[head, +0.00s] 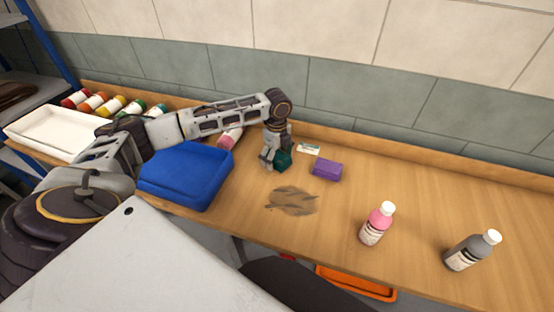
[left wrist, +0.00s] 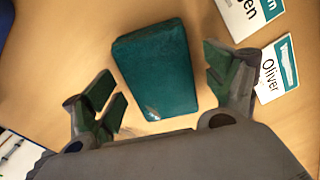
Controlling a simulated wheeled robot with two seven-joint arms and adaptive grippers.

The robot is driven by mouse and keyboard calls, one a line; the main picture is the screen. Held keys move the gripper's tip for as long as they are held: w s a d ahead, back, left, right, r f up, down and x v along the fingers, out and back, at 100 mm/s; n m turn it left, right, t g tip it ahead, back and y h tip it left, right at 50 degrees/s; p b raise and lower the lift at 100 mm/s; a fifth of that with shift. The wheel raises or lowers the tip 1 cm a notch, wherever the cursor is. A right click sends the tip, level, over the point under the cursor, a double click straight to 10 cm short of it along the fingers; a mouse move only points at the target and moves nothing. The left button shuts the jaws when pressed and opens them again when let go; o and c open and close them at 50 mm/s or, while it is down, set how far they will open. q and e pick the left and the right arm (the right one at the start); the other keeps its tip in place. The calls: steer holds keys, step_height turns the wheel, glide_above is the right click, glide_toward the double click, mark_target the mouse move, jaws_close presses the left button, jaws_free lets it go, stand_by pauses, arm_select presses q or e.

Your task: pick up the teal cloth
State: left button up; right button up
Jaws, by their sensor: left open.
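The teal cloth (head: 284,158) is a small folded block on the wooden bench, partly hidden behind my left gripper in the head view. In the left wrist view the teal cloth (left wrist: 155,68) lies between and ahead of the two fingers. My left gripper (head: 268,163) points down at the cloth. In the left wrist view the left gripper (left wrist: 168,95) is open, with bare bench visible between each finger and the cloth. My right gripper does not show.
A purple block (head: 326,170) and name cards (head: 308,149) lie close right of the cloth. A blue tray (head: 186,176) stands left. A dark smudge (head: 291,200) marks the bench in front. A pink bottle (head: 377,224) and a grey bottle (head: 472,250) stand right.

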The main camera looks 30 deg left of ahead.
mark_target(277, 155)
arm_select(q)
steer(key=shift+c, duration=0.2)
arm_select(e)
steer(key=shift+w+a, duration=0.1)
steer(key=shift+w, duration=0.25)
arm_select(q)
steer(key=c, duration=1.1)
steer(key=shift+r, duration=0.1)
steer(key=shift+r, duration=0.4)
step_height(277, 155, up, 8)
steer(key=shift+f, duration=0.1)
steer(key=shift+r, duration=0.65)
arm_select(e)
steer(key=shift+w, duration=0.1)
